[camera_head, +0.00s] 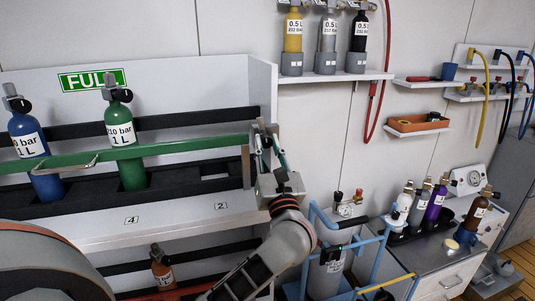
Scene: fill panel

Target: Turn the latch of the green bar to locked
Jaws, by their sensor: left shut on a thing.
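The green bar (195,148) runs across the front of the rack, in front of a blue cylinder (28,135) and a green cylinder (130,172). A thin metal loop hangs on its left part. My left gripper (268,138) is at the bar's right end, beside the rack's right side wall, with its fingers pointing up. It is shut on the latch at the bar end. The latch is mostly hidden by the fingers, so its turn position cannot be told. My right gripper is not in view.
The rack shelf (175,228) has number labels on its front edge. An orange-brown cylinder (162,270) stands on a lower level. Right of my arm are a blue-framed cart (325,235) and a drawer cabinet (455,275) with several bottles. Small cylinders stand on a wall shelf (335,77).

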